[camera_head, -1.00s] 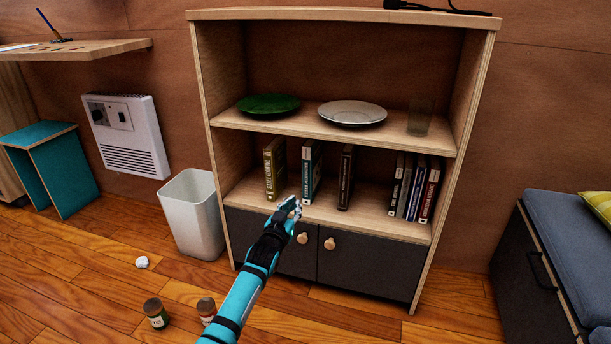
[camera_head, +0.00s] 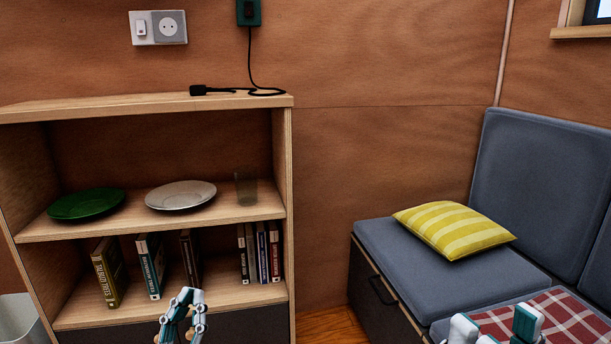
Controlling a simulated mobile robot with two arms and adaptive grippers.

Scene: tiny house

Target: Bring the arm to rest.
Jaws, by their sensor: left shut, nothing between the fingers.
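My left gripper (camera_head: 186,298) shows at the bottom of the head view, in front of the lower part of the bookshelf (camera_head: 190,103). It is shut and empty, its fingertips pointing up. Its arm is below the picture's edge. My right gripper (camera_head: 495,326) shows at the bottom right, in front of the sofa and the checked blanket. Its two fingertips stand apart with nothing seen between them. The rest of that gripper is cut off by the frame.
A green plate (camera_head: 86,204), a grey plate (camera_head: 180,195) and a glass (camera_head: 245,187) stand on the upper shelf, with several books (camera_head: 150,265) below. At right is a grey sofa (camera_head: 400,250) with a yellow cushion (camera_head: 453,230) and checked blanket (camera_head: 565,322).

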